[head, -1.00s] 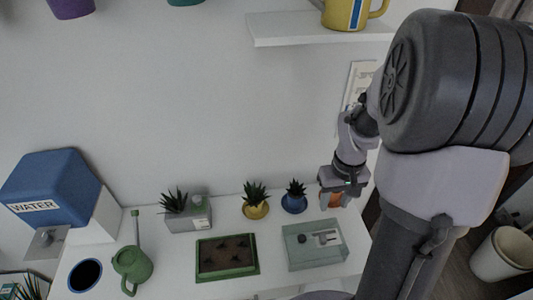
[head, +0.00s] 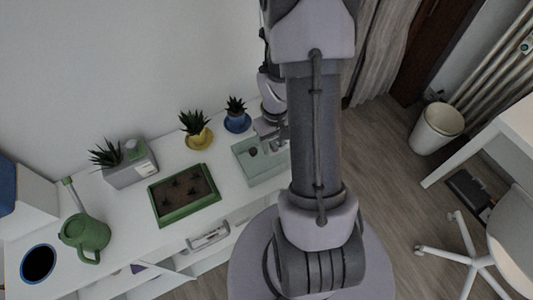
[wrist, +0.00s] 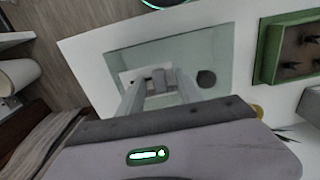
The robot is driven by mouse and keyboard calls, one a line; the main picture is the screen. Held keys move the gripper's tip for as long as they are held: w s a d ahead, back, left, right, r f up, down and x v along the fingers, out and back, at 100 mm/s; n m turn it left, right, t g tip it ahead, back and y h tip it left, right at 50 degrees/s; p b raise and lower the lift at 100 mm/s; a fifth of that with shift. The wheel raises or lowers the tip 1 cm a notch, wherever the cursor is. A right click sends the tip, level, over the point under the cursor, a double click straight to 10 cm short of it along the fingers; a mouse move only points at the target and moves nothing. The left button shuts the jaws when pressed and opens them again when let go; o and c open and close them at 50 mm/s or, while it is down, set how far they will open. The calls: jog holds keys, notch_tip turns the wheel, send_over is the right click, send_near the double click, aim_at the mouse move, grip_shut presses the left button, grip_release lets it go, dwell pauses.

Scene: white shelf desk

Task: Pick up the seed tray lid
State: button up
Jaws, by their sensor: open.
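The seed tray lid (head: 262,172) is a clear, pale green box at the right end of the white desk. In the wrist view the lid (wrist: 213,50) fills the middle, with a dark round spot (wrist: 206,78) on its top and a grey handle-like piece (wrist: 158,76) beside it. My gripper (wrist: 158,88) is open, its two fingers pointing down over the lid with the grey piece between them in the picture. I cannot tell the height gap. In the head view my arm hides the lid's right part, and my gripper (head: 271,128) shows by its back edge.
A green seed tray of soil (head: 160,207) stands left of the lid. Blue (head: 237,124) and yellow (head: 199,140) potted plants, a grey planter (head: 130,172) and a green watering can (head: 86,235) stand along the desk. A drawer (head: 208,238) is below.

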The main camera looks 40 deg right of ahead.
jog(key=shift+r, duration=0.1)
grip_shut()
dwell(1.2)
